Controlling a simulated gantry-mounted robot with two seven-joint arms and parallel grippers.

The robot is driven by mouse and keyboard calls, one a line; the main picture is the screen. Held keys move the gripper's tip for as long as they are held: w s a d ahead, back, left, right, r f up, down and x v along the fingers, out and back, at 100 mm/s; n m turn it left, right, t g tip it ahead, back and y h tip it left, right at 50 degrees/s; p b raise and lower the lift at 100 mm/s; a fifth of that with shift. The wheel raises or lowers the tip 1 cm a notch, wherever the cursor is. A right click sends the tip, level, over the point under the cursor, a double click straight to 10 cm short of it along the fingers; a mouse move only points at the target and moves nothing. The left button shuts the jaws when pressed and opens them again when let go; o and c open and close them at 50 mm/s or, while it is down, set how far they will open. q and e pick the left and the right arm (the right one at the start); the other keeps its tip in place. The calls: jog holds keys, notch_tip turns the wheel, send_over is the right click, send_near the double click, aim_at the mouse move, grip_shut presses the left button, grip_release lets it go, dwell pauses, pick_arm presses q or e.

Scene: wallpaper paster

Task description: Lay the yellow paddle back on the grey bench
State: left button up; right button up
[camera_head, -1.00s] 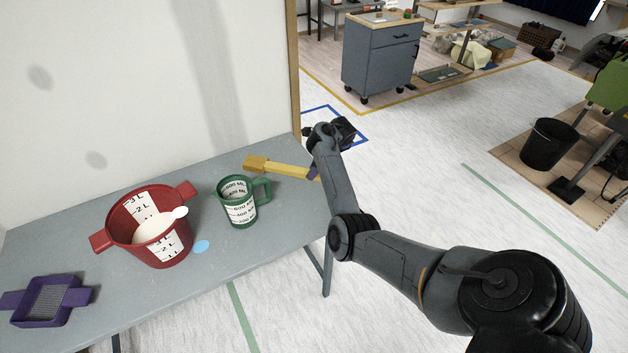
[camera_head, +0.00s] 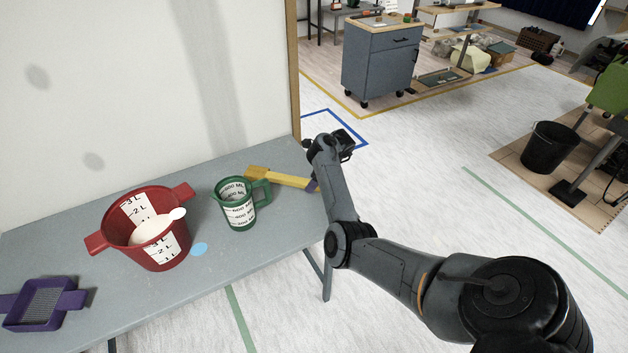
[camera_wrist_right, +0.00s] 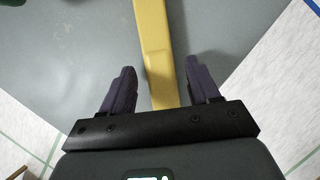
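The yellow paddle (camera_head: 285,180) lies at the right end of the grey bench (camera_head: 215,280), beside the green measuring jug (camera_head: 238,212). Its broad end points left and its handle runs toward my right gripper (camera_head: 314,184). In the right wrist view the handle (camera_wrist_right: 154,45) runs between the two purple fingers of my right gripper (camera_wrist_right: 160,72). The fingers are apart, with a gap on each side of the handle. The paddle appears to rest on the bench top. My left gripper is not in view.
A red measuring bucket (camera_head: 160,255) with a white scoop (camera_head: 155,230) in it and a purple sieve tray (camera_head: 42,303) stand further left on the bench. A light blue disc (camera_head: 199,249) lies near the bucket. A wall rises behind the bench.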

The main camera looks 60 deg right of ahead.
jog(key=shift+s+r, duration=0.15)
jog(key=shift+r, duration=0.25)
jog(key=p+v, duration=0.6)
jog(key=v, duration=0.5)
jog(key=s+a+f+n+g+h, duration=0.1)
jog(key=a+f+n, duration=0.1)
jog(key=a+n, duration=0.4)
jog(key=s+a+f+n+g+h, duration=0.1)
jog(key=a+f+n, duration=0.2)
jog(key=a+n, duration=0.3)
jog(key=s+a+f+n+g+h, duration=0.1)
jog(key=s+a+f+n, duration=0.1)
jog(key=a+n, duration=0.5)
jog(key=shift+s+f+n+h, duration=0.1)
jog(key=shift+f+n+h, duration=0.3)
jog(key=shift+f+n, duration=0.1)
jog(key=s+a+n+y, duration=0.1)
jog(key=s+a+n, duration=0.3)
jog(key=a, duration=0.5)
jog(key=s+a+n+t+y, duration=0.1)
jog(key=s+a+n, duration=0.2)
jog(key=a+n, duration=0.3)
jog(key=s+a+r+n+y, duration=0.1)
jog(key=s+a+n, duration=0.3)
jog(key=a, duration=0.7)
jog(key=shift+s+a+n+t, duration=0.3)
jog(key=shift+s+n, duration=0.05)
jog(key=shift+n, duration=0.55)
jog(key=shift+r, duration=0.2)
